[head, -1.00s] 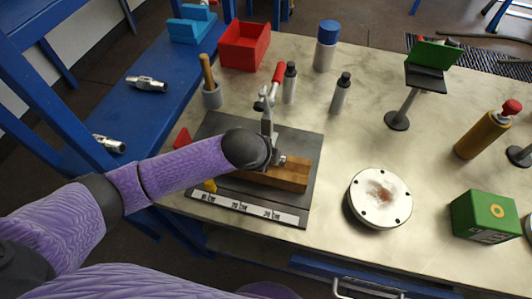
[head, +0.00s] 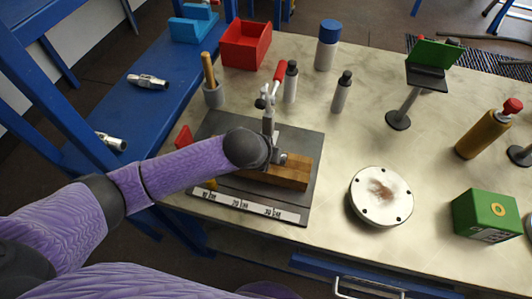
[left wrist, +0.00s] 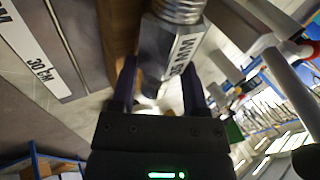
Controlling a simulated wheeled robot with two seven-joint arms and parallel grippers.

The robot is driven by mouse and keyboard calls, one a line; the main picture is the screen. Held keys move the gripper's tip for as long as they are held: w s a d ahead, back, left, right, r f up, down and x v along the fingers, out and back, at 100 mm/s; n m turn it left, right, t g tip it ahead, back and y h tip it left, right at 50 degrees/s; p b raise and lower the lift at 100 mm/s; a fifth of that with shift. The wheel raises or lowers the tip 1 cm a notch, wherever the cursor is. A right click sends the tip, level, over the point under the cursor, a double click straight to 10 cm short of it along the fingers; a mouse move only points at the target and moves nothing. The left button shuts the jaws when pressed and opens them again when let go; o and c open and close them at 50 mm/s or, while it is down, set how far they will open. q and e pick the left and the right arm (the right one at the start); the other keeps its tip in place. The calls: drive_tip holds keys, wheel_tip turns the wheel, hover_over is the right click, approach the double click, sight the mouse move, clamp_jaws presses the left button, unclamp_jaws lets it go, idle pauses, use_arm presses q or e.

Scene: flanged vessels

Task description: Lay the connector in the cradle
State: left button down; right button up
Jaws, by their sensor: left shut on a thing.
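My left gripper (left wrist: 157,78) is shut on a metal connector (left wrist: 168,45) with a hexagonal body and a ridged round end. In the head view my left gripper (head: 274,157) is over a wooden block (head: 291,172) on a dark base plate, and my wrist hides most of it and the connector. I cannot tell whether the connector touches the wood. A light-blue block with raised ends (head: 193,24), shaped like a cradle, sits on the blue side bench at the upper left. I cannot tell which block is the task's cradle. My right gripper is not in view.
A red-handled toggle clamp (head: 269,105) stands right behind my left gripper. The base plate (head: 214,125) carries a ruler strip. Two more metal fittings (head: 147,81) lie on the blue bench. A white flanged disc (head: 382,196) and a green box (head: 487,215) stand to the right.

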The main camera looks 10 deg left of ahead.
use_arm(q)
drive_tip(key=shift+s+f, duration=0.5)
drive_tip(key=shift+f, duration=0.3)
drive_tip(key=shift+c, duration=0.7)
unclamp_jaws()
drive_tip(key=shift+a, duration=0.1)
drive_tip(key=shift+o, duration=0.6)
wheel_tip(320, 180, up, 2)
drive_tip(key=shift+r+p, duration=0.15)
drive_tip(key=shift+p, duration=0.65)
drive_tip(key=p+v, duration=0.3)
drive_tip(key=v, duration=0.5)
drive_tip(key=shift+r, duration=0.4)
drive_tip(key=shift+a, duration=0.1)
